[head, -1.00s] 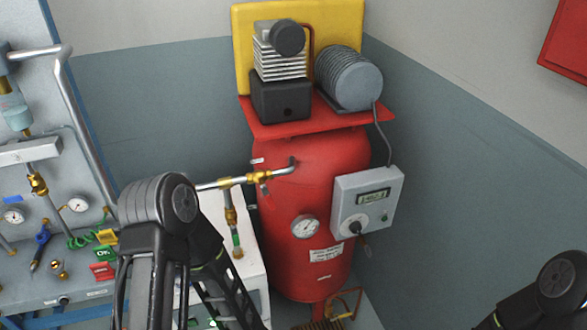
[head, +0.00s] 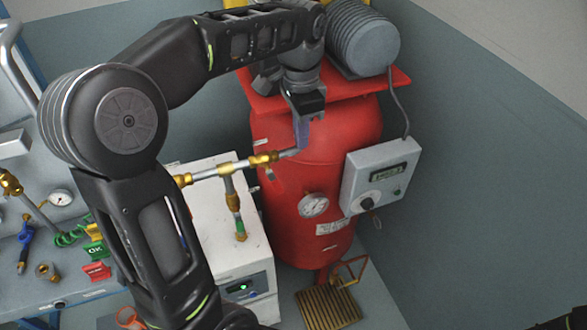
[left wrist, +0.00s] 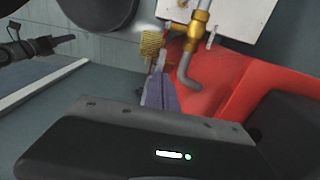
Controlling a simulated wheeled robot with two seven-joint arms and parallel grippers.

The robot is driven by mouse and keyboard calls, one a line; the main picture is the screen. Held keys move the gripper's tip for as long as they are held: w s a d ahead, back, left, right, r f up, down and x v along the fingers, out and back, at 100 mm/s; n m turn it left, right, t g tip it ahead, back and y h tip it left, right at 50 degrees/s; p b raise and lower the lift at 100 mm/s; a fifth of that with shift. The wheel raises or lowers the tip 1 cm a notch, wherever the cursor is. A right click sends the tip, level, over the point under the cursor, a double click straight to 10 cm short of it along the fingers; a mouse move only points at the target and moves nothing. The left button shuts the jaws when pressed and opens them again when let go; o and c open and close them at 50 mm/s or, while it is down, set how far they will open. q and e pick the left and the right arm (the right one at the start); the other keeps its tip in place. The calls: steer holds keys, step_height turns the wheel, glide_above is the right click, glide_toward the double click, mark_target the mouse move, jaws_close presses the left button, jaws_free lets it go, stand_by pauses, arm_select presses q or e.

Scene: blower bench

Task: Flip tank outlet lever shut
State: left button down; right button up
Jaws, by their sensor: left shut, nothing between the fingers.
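The red tank (head: 325,165) stands in the middle of the head view. A grey outlet pipe with an elbow leaves its upper left side and carries a brass valve (head: 262,158). A small pale-reddish lever (head: 270,174) sticks out below the valve, across the pipe. My left gripper (head: 302,138) is shut and empty above the elbow, right of the valve, and apart from the lever. In the left wrist view its purplish fingers (left wrist: 158,95) are beside the pipe elbow (left wrist: 187,80), with the valve (left wrist: 194,38) and lever (left wrist: 212,32) farther off. My right gripper is out of view.
A control box (head: 380,175) and a gauge (head: 314,205) are on the tank's front. A ribbed motor (head: 360,40) sits on the red top plate. A white cabinet (head: 235,255) stands left of the tank. My left arm covers part of the bench.

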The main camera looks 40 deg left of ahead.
mark_target(277, 187)
arm_select(q)
steer(key=shift+w+a+f, duration=0.1)
steer(key=shift+f, duration=0.1)
steer(key=s+a+f+p, duration=0.2)
steer(key=s+f+p, duration=0.1)
steer(key=f, duration=0.8)
stand_by(0.4)
steer(key=shift+s+a+f+b, duration=0.2)
steer(key=shift+s+f+b, duration=0.25)
steer(key=shift+b, duration=0.65)
